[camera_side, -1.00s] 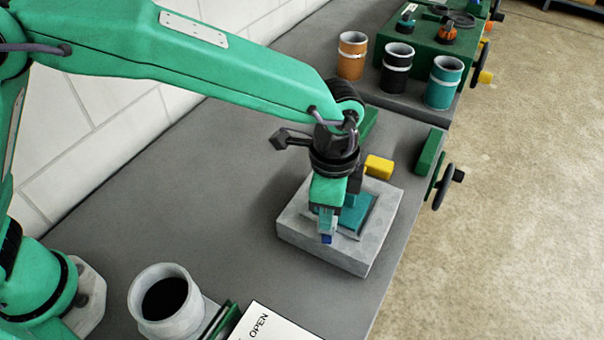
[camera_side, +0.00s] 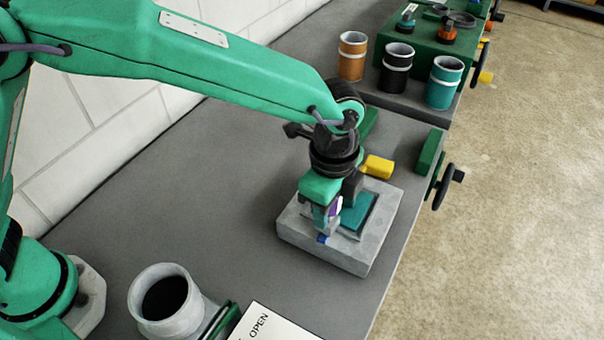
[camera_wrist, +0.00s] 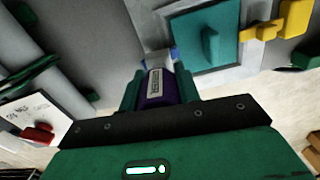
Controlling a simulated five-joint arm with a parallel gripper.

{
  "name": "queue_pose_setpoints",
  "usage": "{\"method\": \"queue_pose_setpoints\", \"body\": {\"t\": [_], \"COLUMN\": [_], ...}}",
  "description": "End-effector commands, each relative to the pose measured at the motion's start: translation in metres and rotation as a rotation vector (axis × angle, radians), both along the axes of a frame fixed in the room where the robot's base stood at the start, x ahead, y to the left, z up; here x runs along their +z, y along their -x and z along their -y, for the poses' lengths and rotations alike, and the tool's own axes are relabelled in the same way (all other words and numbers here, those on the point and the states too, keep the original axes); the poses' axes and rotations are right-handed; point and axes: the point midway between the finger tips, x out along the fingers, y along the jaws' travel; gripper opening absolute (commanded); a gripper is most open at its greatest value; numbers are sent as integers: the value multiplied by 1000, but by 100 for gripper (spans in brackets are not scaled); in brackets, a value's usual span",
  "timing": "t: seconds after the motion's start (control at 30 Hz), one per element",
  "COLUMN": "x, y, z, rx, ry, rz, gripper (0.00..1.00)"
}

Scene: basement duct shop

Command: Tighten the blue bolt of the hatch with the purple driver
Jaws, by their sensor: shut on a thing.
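My gripper (camera_side: 325,218) is shut on the purple driver (camera_side: 336,207), with the driver pointing down over the near left side of the hatch block. In the wrist view the purple driver (camera_wrist: 160,88) with a white label sits between my green fingers. The blue bolt (camera_side: 323,238) shows just under the gripper at the block's near edge; a bit of blue also shows beyond the driver in the wrist view (camera_wrist: 174,54). Whether the driver's tip touches the bolt is hidden. The hatch (camera_side: 358,215) is a teal panel with a raised grip (camera_wrist: 211,43), set in a grey block (camera_side: 306,238).
A yellow piece (camera_side: 377,166) sticks out at the block's far side. A green vise with a handwheel (camera_side: 447,190) stands at the bench's right edge. A grey cup (camera_side: 165,302) and an "OPEN" sign (camera_side: 265,322) are at the front. Coloured cans (camera_side: 398,68) stand behind.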

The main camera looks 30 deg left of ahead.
Motion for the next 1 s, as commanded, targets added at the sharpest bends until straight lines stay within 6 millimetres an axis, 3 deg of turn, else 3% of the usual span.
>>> {"method": "queue_pose_setpoints", "body": {"t": [0.13,0.5,1.0], "x": [0,0,12], "y": [0,0,0], "z": [0,0,0], "rx": [-56,84,81], "ry": [0,0,1], "rz": [1,1,1], "gripper": [10,10,10]}}
